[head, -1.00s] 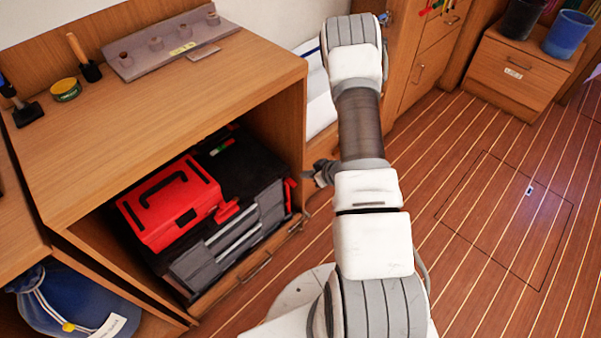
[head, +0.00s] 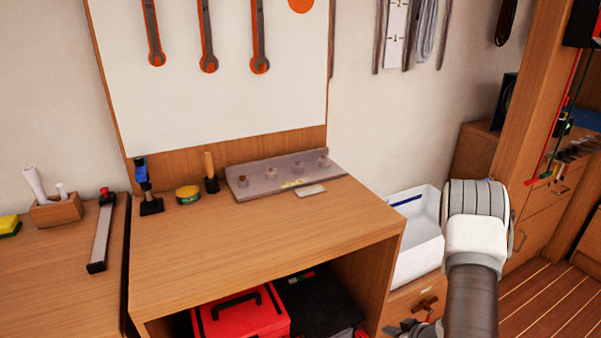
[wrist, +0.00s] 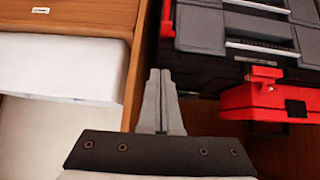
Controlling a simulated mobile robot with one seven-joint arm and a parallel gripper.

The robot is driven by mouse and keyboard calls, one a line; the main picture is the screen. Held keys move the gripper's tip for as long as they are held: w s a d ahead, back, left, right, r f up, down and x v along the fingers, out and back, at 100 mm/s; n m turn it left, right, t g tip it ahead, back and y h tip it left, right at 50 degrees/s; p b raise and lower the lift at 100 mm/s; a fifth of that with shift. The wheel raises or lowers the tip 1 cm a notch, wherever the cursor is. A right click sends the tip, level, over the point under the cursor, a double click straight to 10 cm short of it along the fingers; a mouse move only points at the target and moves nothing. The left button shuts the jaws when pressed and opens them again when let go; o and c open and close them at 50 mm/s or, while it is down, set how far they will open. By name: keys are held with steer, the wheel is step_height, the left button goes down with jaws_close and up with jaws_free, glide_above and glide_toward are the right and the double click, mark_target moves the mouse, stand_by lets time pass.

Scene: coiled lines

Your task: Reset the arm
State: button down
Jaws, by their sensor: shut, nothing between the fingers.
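My gripper (wrist: 162,78) is in the wrist view with its two grey fingers together and nothing between them. Its fingers point at the wooden edge beside the open shelf of the cabinet, and I cannot tell the exact gap. In the head view, a small part of my gripper (head: 400,329) shows low down, by the front of the cabinet, left of my arm. My arm (head: 472,285) is bent, with its white and grey joint raised at the right and the lower part out of frame.
The wooden cabinet (head: 250,240) holds a red toolbox (head: 240,318) on its shelf; the toolbox also shows in the wrist view (wrist: 262,100). A white bin (head: 415,235) stands right of the cabinet, close to my arm. A grey rack (head: 285,175) is on top. Floor shows at lower right.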

steer(key=w+r+m+h, duration=0.25)
steer(key=r+h, duration=0.25)
steer(key=r, duration=2)
steer(key=s+a+r+m+g, duration=0.1)
steer(key=s+a+r, duration=0.2)
steer(key=s+r, duration=0.15)
steer(key=s+a+r+g, duration=0.1)
steer(key=s+a+r, duration=0.2)
steer(key=r, duration=0.3)
steer(key=s+a+r+y, duration=0.1)
steer(key=s+a+r, duration=0.15)
steer(key=s, duration=0.25)
steer(key=s+a+r+g+p, duration=0.1)
steer(key=s+a+r, duration=0.1)
steer(key=s+a, duration=0.3)
steer(key=s+a+r+y, duration=0.1)
steer(key=s+a+r, duration=0.15)
steer(key=s, duration=0.35)
step_height(320, 180, up, 15)
steer(key=p, duration=1.5)
steer(key=shift+d+f, duration=0.15)
steer(key=shift+d, duration=0.05)
steer(key=shift+m, duration=0.25)
